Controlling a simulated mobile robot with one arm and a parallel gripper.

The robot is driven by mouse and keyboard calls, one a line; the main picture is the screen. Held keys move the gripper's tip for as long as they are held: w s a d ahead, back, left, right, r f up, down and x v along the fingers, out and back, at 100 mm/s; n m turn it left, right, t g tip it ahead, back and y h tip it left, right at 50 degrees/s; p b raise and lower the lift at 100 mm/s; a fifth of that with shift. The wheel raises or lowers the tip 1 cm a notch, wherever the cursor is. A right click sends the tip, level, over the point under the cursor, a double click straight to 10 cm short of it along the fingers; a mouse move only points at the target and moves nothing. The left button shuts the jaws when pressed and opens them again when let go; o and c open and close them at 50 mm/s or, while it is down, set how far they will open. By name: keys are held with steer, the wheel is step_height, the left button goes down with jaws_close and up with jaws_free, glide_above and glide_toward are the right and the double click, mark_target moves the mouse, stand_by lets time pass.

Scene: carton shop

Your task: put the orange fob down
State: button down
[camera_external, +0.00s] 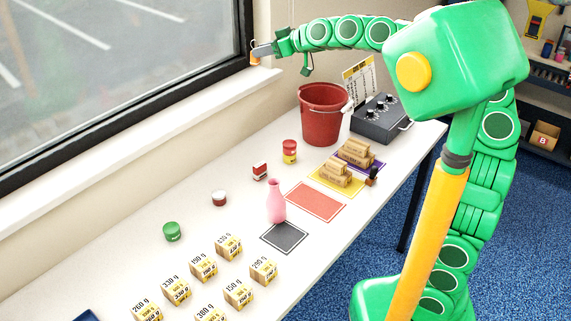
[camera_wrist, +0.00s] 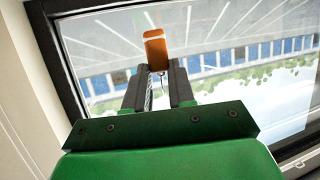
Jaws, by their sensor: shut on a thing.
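The orange fob (camera_wrist: 155,48) is a small orange-brown block with rounded corners, seen in the wrist view between my gripper's fingertips. My gripper (camera_wrist: 158,75) is shut on it, with a thin ring or cord hanging below the fob between the fingers. In the external view my gripper (camera_external: 262,50) is raised at the window's right edge, well above the table (camera_external: 110,262). The fob (camera_external: 254,59) shows there only as a small orange patch at the gripper's tip.
On the table stand a red bucket (camera_external: 325,118), a dark box with knobs (camera_external: 381,118), a pink vase (camera_external: 276,202) and several weight-labelled cartons (camera_external: 177,291). A red mat (camera_external: 315,202) and a dark mat (camera_external: 284,238) are bare. The window sill (camera_external: 130,142) is clear.

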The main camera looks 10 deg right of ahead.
steer(key=s+a+f+n+g, duration=0.2)
steer(key=s+a, duration=0.4)
steer(key=a, duration=0.2)
steer(key=shift+y, duration=0.4)
steer(key=shift+w+a+f, duration=0.1)
steer(key=shift+f, duration=9.95)
steer(key=shift+w+f, duration=0.1)
steer(key=shift+f, duration=9.95)
steer(key=shift+f, duration=0.15)
steer(key=c, duration=1)
jaws_free()
steer(key=shift+o, duration=0.2)
steer(key=v, duration=1.2)
steer(key=shift+r, duration=0.25)
